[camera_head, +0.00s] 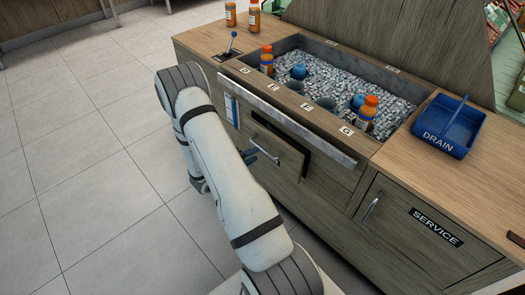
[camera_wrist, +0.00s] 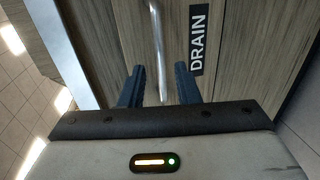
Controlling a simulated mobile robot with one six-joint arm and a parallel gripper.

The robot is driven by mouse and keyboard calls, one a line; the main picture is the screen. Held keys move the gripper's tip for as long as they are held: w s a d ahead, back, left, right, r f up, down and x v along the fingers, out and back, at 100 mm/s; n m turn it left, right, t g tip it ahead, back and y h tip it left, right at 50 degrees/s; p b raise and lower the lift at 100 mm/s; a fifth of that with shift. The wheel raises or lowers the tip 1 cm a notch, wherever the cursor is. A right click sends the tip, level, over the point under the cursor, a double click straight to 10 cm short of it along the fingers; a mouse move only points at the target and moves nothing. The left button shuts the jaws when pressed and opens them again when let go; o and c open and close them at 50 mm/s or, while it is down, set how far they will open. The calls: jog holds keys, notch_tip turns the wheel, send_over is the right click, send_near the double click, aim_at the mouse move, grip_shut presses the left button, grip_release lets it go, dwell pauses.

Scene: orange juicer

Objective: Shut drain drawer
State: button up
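The drain drawer (camera_head: 285,158) is a wood-fronted drawer in the front of the counter, below the grey trough edge. Its front appears to stand out a little, with a dark gap along its top. Its metal bar handle (camera_head: 263,151) is partly beside my gripper (camera_head: 249,157). In the wrist view the drawer front bears a black DRAIN label (camera_wrist: 197,40). The handle (camera_wrist: 156,45) runs between the two dark blue fingers of my gripper (camera_wrist: 158,84), which are apart with visible space on both sides of the bar. Contact cannot be told.
A blue DRAIN tray (camera_head: 448,125) sits on the counter at right. The ice trough (camera_head: 330,85) holds orange bottles and blue cups. A SERVICE door (camera_head: 425,235) with a handle is to the right below. Tiled floor (camera_head: 90,170) is open at left.

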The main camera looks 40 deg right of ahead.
aim_at(263, 149)
jog(key=x, duration=0.6)
jog(key=shift+c, duration=0.2)
grip_shut()
